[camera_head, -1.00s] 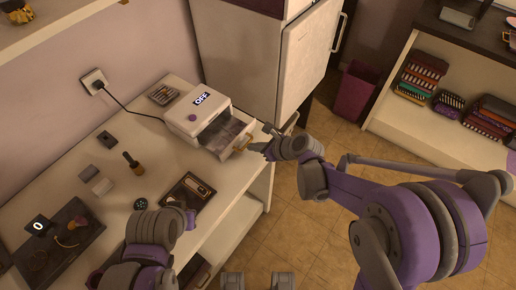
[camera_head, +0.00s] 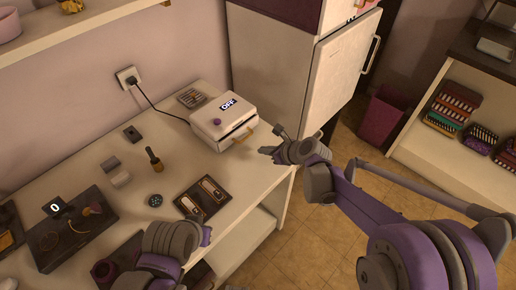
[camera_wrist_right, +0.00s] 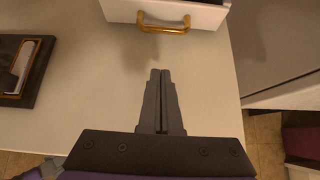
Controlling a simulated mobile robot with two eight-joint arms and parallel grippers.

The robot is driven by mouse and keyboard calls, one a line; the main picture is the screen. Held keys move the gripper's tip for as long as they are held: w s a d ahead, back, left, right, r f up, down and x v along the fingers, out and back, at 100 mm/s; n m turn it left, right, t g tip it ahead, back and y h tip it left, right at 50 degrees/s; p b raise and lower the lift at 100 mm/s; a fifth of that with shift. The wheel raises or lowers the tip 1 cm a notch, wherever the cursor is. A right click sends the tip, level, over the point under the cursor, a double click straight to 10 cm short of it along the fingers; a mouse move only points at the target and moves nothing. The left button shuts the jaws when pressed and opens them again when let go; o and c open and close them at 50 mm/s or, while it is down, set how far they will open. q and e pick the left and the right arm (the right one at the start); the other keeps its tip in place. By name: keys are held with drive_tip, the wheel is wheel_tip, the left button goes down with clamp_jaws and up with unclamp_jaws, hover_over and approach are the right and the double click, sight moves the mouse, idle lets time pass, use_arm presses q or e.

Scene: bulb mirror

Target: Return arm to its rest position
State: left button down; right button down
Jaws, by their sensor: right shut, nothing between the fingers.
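My right gripper (camera_head: 268,151) is near the table's right edge, to the right of and in front of the white machine (camera_head: 222,118). In the right wrist view my right gripper (camera_wrist_right: 161,75) is shut and empty, its fingertips over bare tabletop. They are apart from the brass handle (camera_wrist_right: 163,27) of the white drawer front (camera_wrist_right: 203,16). A narrow dark gap shows above that front. My left arm reaches in at the bottom of the head view; its fingers cannot be made out. The machine's display reads OFF.
The table (camera_head: 231,172) holds a dark tray with two slots (camera_head: 202,199), a bottle (camera_head: 154,160), small grey blocks (camera_head: 120,179) and a dark board with a display reading 0 (camera_head: 62,228). A fridge (camera_head: 335,72) stands behind right.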

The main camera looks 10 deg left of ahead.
use_arm(q)
drive_tip(key=shift+w+r, duration=0.25)
drive_tip(key=shift+r, duration=0.05)
use_arm(e)
drive_tip(key=v, duration=0.8)
drive_tip(key=shift+r, duration=0.35)
drive_tip(key=shift+d, duration=0.2)
